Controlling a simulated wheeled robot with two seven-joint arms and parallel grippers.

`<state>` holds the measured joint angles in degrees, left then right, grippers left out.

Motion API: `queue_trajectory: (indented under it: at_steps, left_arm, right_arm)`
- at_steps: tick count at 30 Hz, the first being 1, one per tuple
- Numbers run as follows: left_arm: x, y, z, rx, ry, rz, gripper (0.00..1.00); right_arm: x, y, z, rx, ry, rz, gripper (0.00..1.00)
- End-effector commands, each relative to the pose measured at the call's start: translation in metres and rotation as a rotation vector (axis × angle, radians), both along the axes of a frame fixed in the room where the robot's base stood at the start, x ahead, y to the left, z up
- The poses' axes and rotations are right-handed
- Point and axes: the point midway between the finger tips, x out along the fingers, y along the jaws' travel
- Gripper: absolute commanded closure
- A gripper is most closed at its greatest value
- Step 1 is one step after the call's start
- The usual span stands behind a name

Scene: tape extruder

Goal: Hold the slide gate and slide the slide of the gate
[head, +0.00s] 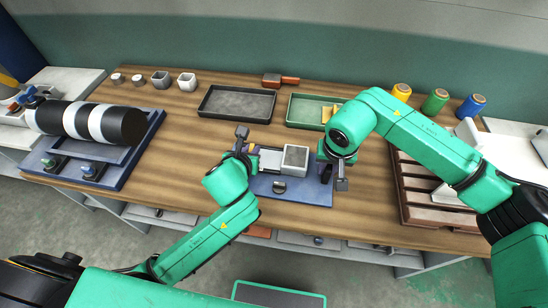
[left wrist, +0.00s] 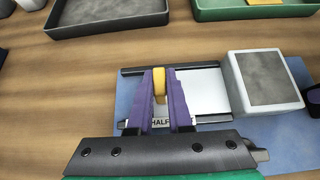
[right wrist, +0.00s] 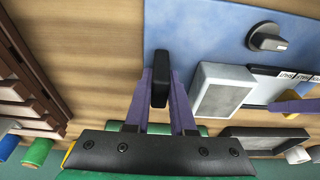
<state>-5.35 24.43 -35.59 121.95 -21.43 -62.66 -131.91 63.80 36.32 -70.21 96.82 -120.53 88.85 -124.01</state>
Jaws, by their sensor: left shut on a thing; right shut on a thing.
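The slide gate has a blue base plate (head: 290,194) with a grey square hopper (head: 295,157) and a flat white slide (head: 270,160). In the left wrist view the slide (left wrist: 195,92) lies between black rails, left of the hopper (left wrist: 265,82). My left gripper (head: 252,150) is shut on the yellow tab (left wrist: 159,84) at the slide's left end. A "HALF" label shows partly behind its purple fingers. My right gripper (head: 325,167) is shut on the black handle (right wrist: 160,78) at the base plate's right end. A dark knob (right wrist: 268,38) sits on the plate's front.
A black tray (head: 237,104) and a green tray (head: 305,110) lie behind the gate. A brown slatted rack (head: 420,190) stands at right, a roller machine (head: 90,125) at left. Coloured spools (head: 435,101) stand at back right. Bare table lies left of the gate.

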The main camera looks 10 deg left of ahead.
Motion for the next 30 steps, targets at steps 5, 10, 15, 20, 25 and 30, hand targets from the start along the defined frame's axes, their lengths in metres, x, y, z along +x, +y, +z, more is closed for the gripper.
queue_trajectory:
  at_steps: [5,10,15,20,25,30]
  left_arm:
    - [0.000,0.007,0.000,0.004,0.000,0.003,1.00]
    - [0.000,0.013,0.000,0.004,0.000,0.004,1.00]
    - [0.000,0.017,0.000,0.003,0.001,0.004,1.00]
    - [0.000,0.022,0.000,0.004,0.001,0.003,1.00]
    - [0.001,0.027,0.000,0.004,0.000,0.003,1.00]
    - [0.001,0.032,0.000,0.004,0.000,0.003,1.00]
  right_arm:
    - [0.000,-0.002,0.000,-0.003,0.000,-0.003,1.00]
    - [0.000,-0.002,0.000,-0.003,0.000,-0.003,1.00]
    - [0.000,-0.002,0.000,-0.003,0.000,-0.004,1.00]
    - [0.000,-0.002,0.000,-0.003,0.000,-0.004,1.00]
    - [0.000,-0.002,0.000,-0.003,0.000,-0.004,1.00]
    - [0.000,-0.002,0.000,-0.003,0.000,-0.004,1.00]
